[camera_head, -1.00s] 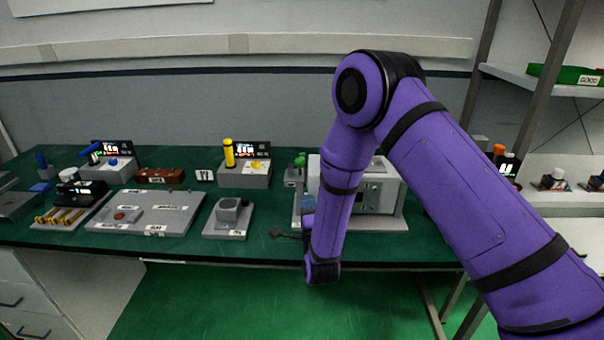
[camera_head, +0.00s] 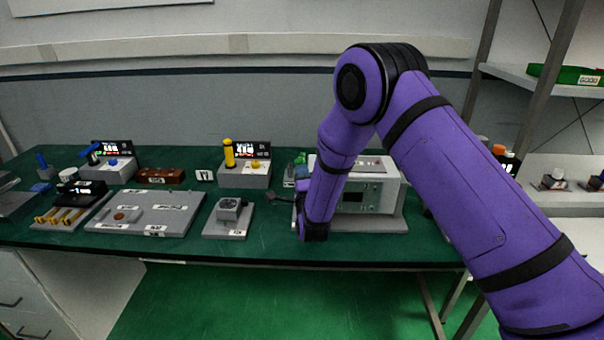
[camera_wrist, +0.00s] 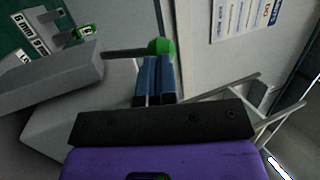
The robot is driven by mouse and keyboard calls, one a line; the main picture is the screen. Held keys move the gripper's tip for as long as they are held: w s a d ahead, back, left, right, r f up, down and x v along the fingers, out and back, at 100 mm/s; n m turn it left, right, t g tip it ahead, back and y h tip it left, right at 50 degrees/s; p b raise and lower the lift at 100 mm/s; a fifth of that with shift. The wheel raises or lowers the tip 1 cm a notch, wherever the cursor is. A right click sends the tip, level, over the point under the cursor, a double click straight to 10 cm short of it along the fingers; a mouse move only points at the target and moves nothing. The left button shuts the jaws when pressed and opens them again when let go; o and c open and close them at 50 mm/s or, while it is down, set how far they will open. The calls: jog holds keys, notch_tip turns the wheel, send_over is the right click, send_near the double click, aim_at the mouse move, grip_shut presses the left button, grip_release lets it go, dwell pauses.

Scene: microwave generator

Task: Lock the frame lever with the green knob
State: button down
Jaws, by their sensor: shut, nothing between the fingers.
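The green knob (camera_wrist: 161,46) sits at the end of a dark lever rod (camera_wrist: 125,53), which runs left from it in the wrist view. In the head view the knob (camera_head: 300,158) shows small, just left of the arm, on a grey unit at the back of the bench. My gripper (camera_wrist: 157,62) has its two blue fingers close together, shut and empty. Its tips are right at the knob in the wrist view and partly overlap it; I cannot tell whether they touch. The arm hides most of the gripper and the lever's base in the head view.
A grey box device (camera_head: 372,190) stands right behind the arm. A unit with a yellow handle (camera_head: 229,152) and a small grey fixture (camera_head: 229,212) stand to the left. The bench's front strip (camera_head: 270,243) is clear.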

aim_at(302, 160)
jog(key=w+r+g, duration=0.1)
jog(key=w+r+m+g+h, duration=0.1)
jog(key=g, duration=0.1)
jog(key=shift+w+d+r, duration=0.1)
jog(key=shift+r, duration=0.15)
jog(key=w+g, duration=0.1)
jog(key=g, duration=0.1)
jog(key=w+r+g, duration=0.1)
jog(key=shift+w+r+m+g, duration=0.15)
jog(key=shift+w+m+g, duration=0.15)
jog(key=shift+w+g, duration=0.1)
jog(key=w+g, duration=0.2)
jog(key=g, duration=0.1)
jog(key=shift+w+r+h, duration=0.2)
jog(key=shift+w+h, duration=0.1)
jog(key=shift+w+d+f, duration=0.1)
jog(key=shift+w+f, duration=0.1)
jog(key=shift+w, duration=0.9)
jog(key=shift+d+r, duration=0.1)
